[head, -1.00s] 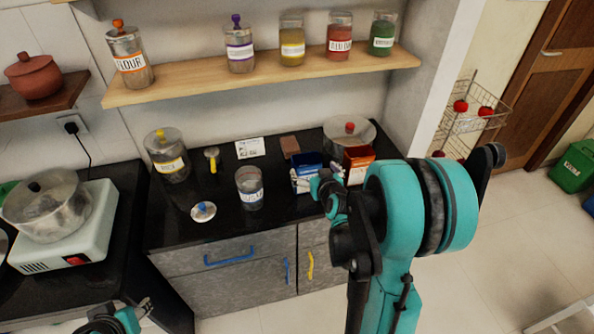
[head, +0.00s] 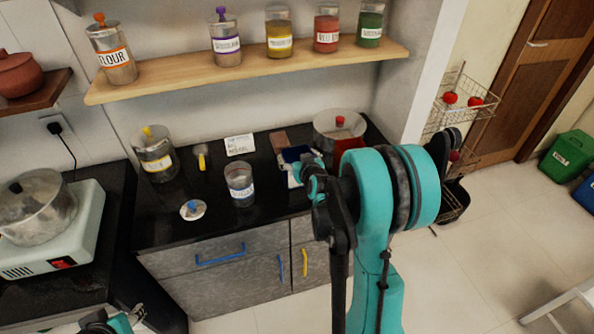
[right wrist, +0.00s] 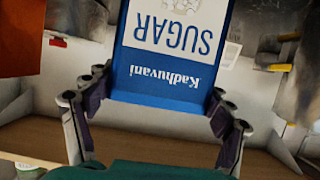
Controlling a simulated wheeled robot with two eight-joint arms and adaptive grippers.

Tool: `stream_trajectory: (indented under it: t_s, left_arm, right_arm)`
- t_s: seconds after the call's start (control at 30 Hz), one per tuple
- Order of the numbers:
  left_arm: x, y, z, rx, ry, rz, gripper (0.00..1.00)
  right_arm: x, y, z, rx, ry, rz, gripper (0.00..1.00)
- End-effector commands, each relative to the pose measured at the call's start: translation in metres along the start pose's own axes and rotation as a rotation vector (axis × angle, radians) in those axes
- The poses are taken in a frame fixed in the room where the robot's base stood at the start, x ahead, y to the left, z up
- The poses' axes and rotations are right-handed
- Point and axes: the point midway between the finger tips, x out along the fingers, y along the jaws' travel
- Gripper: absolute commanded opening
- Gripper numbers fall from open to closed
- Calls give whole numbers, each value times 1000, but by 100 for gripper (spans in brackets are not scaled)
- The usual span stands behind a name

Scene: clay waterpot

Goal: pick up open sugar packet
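The open sugar packet (head: 289,172), blue and white, stands on the black counter, partly hidden by my right arm. In the right wrist view it shows upside down, with its "SUGAR" label (right wrist: 170,75) facing the camera. My right gripper (right wrist: 157,95) has its fingers spread, one on each side of the packet's upper end. The fingertips are very close to its sides; I cannot tell whether they touch. In the head view my right gripper (head: 309,165) is beside the packet. My left gripper (head: 137,317) is at the bottom edge, mostly cut off.
A glass jar (head: 240,184) stands left of the packet. A pot (head: 332,124) is behind it. An orange box (right wrist: 20,35) is beside it in the wrist view. A wooden shelf (head: 180,78) with several jars runs above the counter.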

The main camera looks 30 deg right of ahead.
Motion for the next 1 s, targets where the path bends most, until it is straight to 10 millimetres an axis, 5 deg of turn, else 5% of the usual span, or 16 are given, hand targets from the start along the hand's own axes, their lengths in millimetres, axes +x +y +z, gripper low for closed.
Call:
stream_trajectory:
  t_s: [0.33,0.7,1.0]
  left_arm:
    - [-2,0,-2,0,0,0,42]
    - [-32,0,-23,0,0,0,42]
    - [-38,0,-28,0,0,0,42]
  right_arm:
    - [-2,0,-5,-1,-1,0,21]
    - [-30,0,-72,0,-1,0,21]
    - [-38,0,-93,0,0,0,21]
